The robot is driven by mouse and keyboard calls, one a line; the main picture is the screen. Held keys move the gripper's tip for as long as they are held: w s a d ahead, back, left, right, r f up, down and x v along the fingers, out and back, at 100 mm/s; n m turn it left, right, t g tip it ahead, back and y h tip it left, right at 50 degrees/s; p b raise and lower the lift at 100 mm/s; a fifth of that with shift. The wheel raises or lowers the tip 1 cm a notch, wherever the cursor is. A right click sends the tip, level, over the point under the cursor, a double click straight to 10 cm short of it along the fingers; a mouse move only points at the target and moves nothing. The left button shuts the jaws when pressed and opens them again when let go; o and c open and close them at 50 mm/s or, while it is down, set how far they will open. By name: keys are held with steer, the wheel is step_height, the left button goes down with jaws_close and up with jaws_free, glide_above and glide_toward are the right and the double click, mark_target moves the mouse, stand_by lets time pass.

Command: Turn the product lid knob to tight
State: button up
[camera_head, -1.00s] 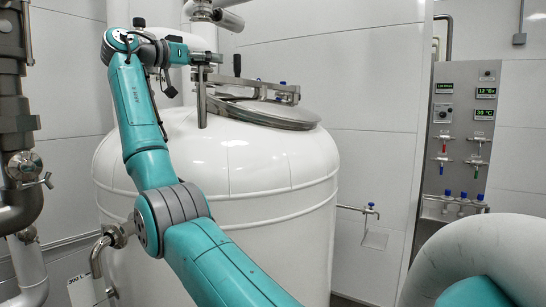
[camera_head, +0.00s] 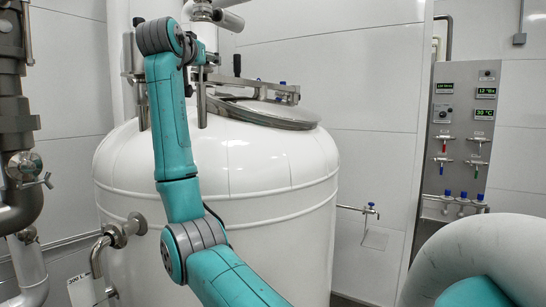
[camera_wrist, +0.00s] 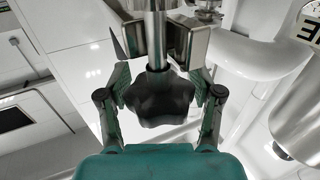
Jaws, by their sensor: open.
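In the wrist view a dark, lobed knob (camera_wrist: 160,98) sits on the end of a bright metal shaft (camera_wrist: 155,38). My gripper (camera_wrist: 161,48) is open, with one finger on each side of the knob and shaft. Gaps show between the knob and the fingers' lower links; I cannot tell whether the pads touch. In the head view the round metal lid (camera_head: 265,113) lies on the white tank (camera_head: 260,165), with a clamp bar (camera_head: 255,87) across it. My arm hides most of my gripper in that view.
Metal pipes and a valve (camera_head: 22,165) stand at the left. A control panel (camera_head: 462,130) with displays and small valves is on the right. A small wall tap (camera_head: 370,209) is right of the tank. A large white pipe (camera_wrist: 255,50) shows in the wrist view.

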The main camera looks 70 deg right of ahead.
steer(key=n+t, duration=0.1)
steer(key=t, duration=0.1)
steer(key=n+t+y, duration=0.2)
steer(key=t, duration=0.1)
steer(key=shift+w+a+n+t, duration=0.1)
steer(key=shift+w+n+t, duration=0.2)
steer(key=shift+w+n, duration=0.1)
steer(key=n+t+y, duration=0.2)
steer(key=t, duration=0.1)
steer(key=n+t+y, duration=0.2)
steer(key=shift+w+a, duration=0.3)
steer(key=n+t+y, duration=0.1)
steer(key=n+y, duration=0.1)
steer(key=y, duration=0.1)
steer(key=n+t+y, duration=0.1)
steer(key=shift+w+a+n+t+y, duration=0.25)
steer(key=shift+a+n+t+y, duration=0.05)
steer(key=shift+y, duration=0.1)
steer(key=shift+a+n+t+y, duration=0.2)
steer(key=shift+n+t+y, duration=0.15)
steer(key=shift+n+y, duration=0.75)
steer(key=shift+a+n+t+y, duration=0.2)
steer(key=shift+n+t+y, duration=0.3)
steer(key=shift+y, duration=1)
